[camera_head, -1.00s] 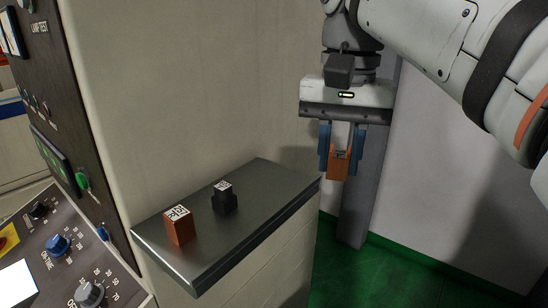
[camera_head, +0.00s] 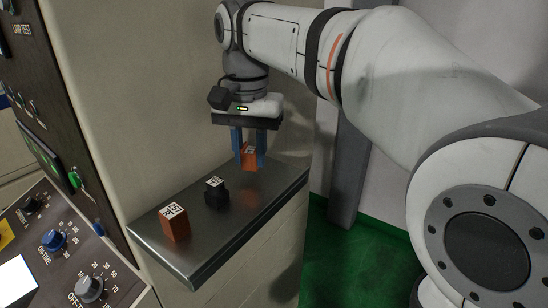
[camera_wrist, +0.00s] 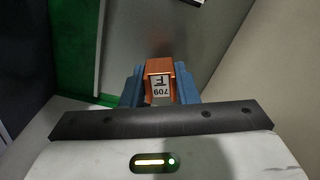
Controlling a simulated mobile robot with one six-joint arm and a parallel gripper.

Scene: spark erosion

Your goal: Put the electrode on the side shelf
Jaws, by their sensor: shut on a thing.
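The electrode (camera_head: 249,160) is an orange-brown block with a white printed label on top. My gripper (camera_head: 249,150) is shut on it, with a blue finger on each side. In the wrist view the electrode (camera_wrist: 160,72) sits between the blue fingers, and its label shows "709". The side shelf (camera_head: 196,258) is a dark metal top beside the machine wall. My gripper holds the electrode over the far right part of the shelf. I cannot tell for sure whether its underside touches the metal.
A copper-coloured block (camera_head: 176,228) with a printed label stands at the shelf's near left. A black stepped piece (camera_head: 216,196) with a label stands right of it. The shelf's front right is bare. A control panel (camera_head: 75,262) with knobs is at the left.

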